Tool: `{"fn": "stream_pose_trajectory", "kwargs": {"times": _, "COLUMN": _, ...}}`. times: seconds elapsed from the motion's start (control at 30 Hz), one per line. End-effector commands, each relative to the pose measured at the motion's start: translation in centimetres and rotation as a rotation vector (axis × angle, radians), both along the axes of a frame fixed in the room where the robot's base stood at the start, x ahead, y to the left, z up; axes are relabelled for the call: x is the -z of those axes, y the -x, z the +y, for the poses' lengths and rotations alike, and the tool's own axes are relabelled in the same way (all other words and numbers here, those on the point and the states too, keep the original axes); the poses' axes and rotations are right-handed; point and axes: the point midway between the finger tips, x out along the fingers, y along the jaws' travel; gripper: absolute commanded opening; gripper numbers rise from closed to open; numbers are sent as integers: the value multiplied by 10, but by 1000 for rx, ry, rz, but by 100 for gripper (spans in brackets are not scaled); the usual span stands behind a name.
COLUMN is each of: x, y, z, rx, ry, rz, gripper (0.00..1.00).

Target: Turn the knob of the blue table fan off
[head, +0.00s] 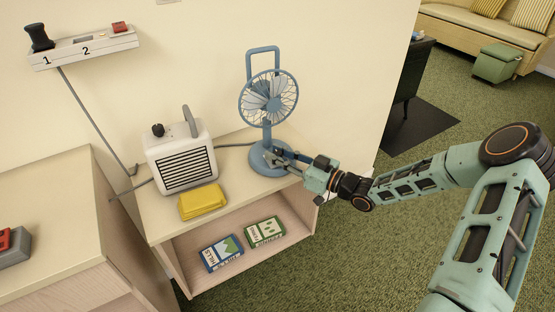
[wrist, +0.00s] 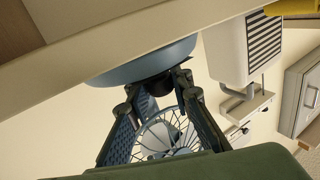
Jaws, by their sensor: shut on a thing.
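The blue table fan (head: 283,170) stands upright on the right part of the light cabinet top, with its round caged head (head: 268,97) above the base. My gripper (head: 275,157) reaches in from the right at the fan's base. In the wrist view, which is turned over, the two fingers of my gripper (wrist: 157,98) are closed around a dark knob (wrist: 152,85) at the fan's blue base (wrist: 145,65). The knob is hidden by the fingers in the head view, and its setting cannot be read. The fan cage (wrist: 165,135) shows beyond the fingers.
A white heater (head: 182,160) and a yellow case (head: 203,201) stand left of the fan. A power strip (head: 84,45) with a red switch is on the wall. Two boxes, one blue (head: 221,253) and one green (head: 264,232), lie on the shelf below. Green carpet is open at right.

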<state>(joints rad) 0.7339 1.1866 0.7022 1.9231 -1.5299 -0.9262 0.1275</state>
Motion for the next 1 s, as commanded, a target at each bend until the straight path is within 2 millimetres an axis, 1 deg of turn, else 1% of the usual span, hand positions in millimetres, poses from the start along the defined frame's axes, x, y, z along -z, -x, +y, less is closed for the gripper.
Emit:
{"fn": "stream_pose_trajectory", "kwargs": {"times": 0.2, "x": 0, "y": 0, "z": 0, "rx": -70, "ry": 3, "rz": 0, "gripper": 0}}
{"fn": "stream_pose_trajectory", "kwargs": {"times": 0.53, "x": 0, "y": 1, "z": 1, "rx": -79, "ry": 3, "rz": 4, "gripper": 0}}
{"fn": "stream_pose_trajectory", "kwargs": {"times": 0.57, "x": 0, "y": 1, "z": 1, "rx": -79, "ry": 3, "rz": 4, "gripper": 21}}
{"fn": "stream_pose_trajectory", "kwargs": {"times": 0.7, "x": 0, "y": 1, "z": 1, "rx": -78, "ry": 3, "rz": 4, "gripper": 36}}
{"fn": "stream_pose_trajectory", "kwargs": {"times": 0.73, "x": 0, "y": 1, "z": 0, "rx": -78, "ry": 3, "rz": 4, "gripper": 39}}
{"fn": "stream_pose_trajectory", "kwargs": {"times": 1.0, "x": 0, "y": 1, "z": -1, "rx": -76, "ry": 3, "rz": 4, "gripper": 39}}
